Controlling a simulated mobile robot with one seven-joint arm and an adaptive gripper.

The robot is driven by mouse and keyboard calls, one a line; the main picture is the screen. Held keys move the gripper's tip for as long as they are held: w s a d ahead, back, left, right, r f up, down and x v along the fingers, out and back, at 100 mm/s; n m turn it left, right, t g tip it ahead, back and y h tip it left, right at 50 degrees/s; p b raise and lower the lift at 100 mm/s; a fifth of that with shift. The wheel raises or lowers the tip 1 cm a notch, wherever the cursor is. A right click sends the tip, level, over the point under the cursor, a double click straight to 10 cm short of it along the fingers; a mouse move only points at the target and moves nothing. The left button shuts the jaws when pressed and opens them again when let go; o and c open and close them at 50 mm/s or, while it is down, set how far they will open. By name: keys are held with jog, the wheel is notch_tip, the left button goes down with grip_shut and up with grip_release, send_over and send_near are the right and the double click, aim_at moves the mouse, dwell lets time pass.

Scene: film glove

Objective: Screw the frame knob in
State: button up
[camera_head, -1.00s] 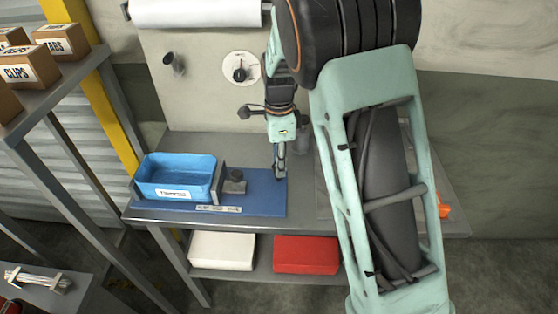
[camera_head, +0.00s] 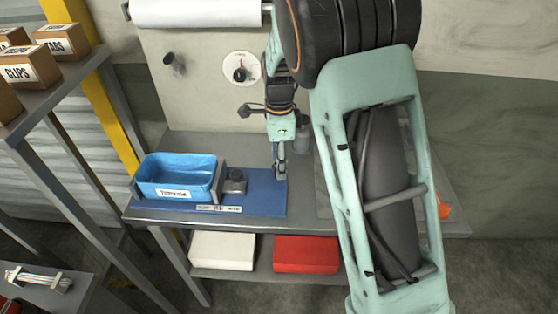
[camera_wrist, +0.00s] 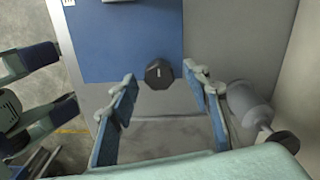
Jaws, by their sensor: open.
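A dark many-sided knob with a white mark (camera_wrist: 158,73) shows in the wrist view at the edge of the blue mat (camera_wrist: 120,50). My gripper (camera_wrist: 164,82) has its two blue-padded fingers apart, one on each side of the knob in that view. I cannot tell how far the knob lies below the fingertips. In the head view my gripper (camera_head: 279,173) points down over the right end of the mat (camera_head: 262,199), and the knob cannot be made out there. A small dark fixture (camera_head: 236,182) sits on the mat, left of my gripper.
A blue bin (camera_head: 176,191) stands at the mat's left. A grey canister (camera_wrist: 248,103) is close beside the right finger in the wrist view. A dial (camera_head: 241,69) is on the back panel. White (camera_head: 222,251) and red (camera_head: 305,254) boxes lie on the lower shelf.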

notch_tip(320, 180, up, 12)
dwell(0.4)
dwell(0.3)
